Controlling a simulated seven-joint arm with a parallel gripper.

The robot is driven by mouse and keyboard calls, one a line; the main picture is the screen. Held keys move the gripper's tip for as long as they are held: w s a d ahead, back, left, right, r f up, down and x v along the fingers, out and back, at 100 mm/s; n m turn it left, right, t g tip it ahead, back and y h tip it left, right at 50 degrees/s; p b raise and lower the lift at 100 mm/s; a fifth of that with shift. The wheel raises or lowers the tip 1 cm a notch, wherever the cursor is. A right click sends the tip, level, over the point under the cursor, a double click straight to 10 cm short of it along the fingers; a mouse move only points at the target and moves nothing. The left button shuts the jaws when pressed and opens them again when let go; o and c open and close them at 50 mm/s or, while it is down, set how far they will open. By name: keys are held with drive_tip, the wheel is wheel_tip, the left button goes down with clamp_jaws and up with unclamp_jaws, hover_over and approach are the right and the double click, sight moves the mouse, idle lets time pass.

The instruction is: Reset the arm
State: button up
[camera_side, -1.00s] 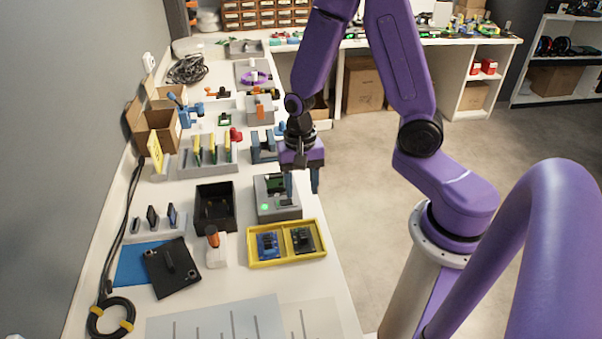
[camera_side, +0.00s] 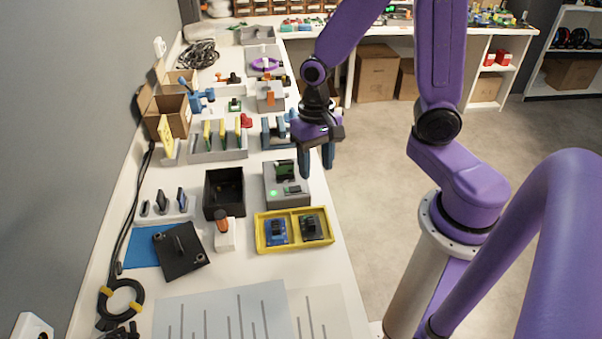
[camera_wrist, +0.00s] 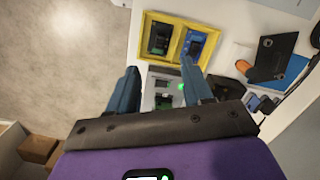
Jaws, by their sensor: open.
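My gripper (camera_side: 317,168) is open and empty in the side view, its two blue fingers pointing down. It hangs above the right edge of the table, by the grey box (camera_side: 287,187) with a green light. In the wrist view the two fingers (camera_wrist: 160,85) are spread apart, with the grey box seen between them below and nothing held. A yellow tray (camera_side: 258,235) with a blue board (camera_side: 277,231) and a dark board (camera_side: 312,227) lies in front of the grey box.
A black open bin (camera_side: 223,196) and an orange-handled tool (camera_side: 223,228) stand left of the grey box. A grey rack (camera_side: 228,150) with several upright boards stands behind. A black plate (camera_side: 180,248) lies at left. Open floor (camera_side: 375,200) is right of the table.

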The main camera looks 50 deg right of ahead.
drive_tip(key=s+r+n, duration=0.4)
drive_tip(key=s+n, duration=0.3)
drive_tip(key=n, duration=0.1)
drive_tip(key=s+a+r+n+t, duration=0.1)
drive_tip(key=s+r+n, duration=0.3)
drive_tip(key=s+n, duration=0.3)
drive_tip(key=shift+n, duration=1)
